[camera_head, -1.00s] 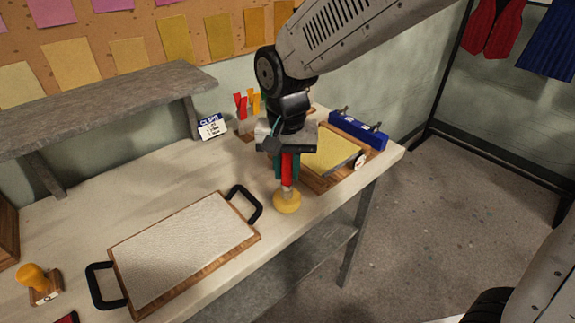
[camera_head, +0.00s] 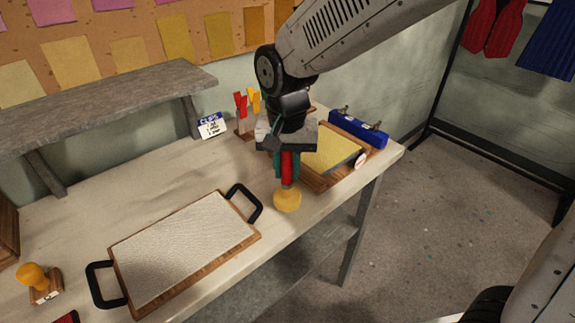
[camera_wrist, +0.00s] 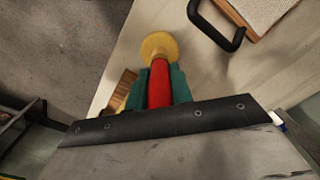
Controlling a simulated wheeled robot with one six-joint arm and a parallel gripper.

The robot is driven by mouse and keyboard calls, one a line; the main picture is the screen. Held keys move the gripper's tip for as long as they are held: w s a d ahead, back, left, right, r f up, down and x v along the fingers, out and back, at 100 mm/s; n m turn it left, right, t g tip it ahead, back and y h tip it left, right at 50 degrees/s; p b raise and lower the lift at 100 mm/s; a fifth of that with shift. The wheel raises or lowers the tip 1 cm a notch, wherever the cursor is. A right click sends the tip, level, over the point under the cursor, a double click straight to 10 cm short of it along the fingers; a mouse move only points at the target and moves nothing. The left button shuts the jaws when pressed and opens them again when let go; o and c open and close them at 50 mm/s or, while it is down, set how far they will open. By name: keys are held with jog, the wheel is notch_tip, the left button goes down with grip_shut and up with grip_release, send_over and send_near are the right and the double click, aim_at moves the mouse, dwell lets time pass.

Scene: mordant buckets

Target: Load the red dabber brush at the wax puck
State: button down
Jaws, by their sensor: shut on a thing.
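My gripper (camera_head: 287,172) points down over the right part of the bench, near its front edge. Its teal fingers are shut on the red handle of the dabber brush (camera_head: 287,166), which is held roughly upright. The handle also shows between the fingers in the wrist view (camera_wrist: 159,84). A round yellow piece (camera_head: 287,201) sits directly at the brush's lower end, and it shows past the handle in the wrist view (camera_wrist: 158,46). I cannot tell whether it is the wax puck or the brush's own head, nor whether it touches the bench.
A framed pale board (camera_head: 185,250) with black handles lies to the left. A wooden tray with a yellow pad (camera_head: 328,148) and a blue block (camera_head: 358,131) stand behind right. Red and yellow clips (camera_head: 245,103) stand behind. A yellow-handled stamp (camera_head: 34,277) is far left.

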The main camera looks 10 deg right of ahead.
jog(key=shift+r, duration=3.45)
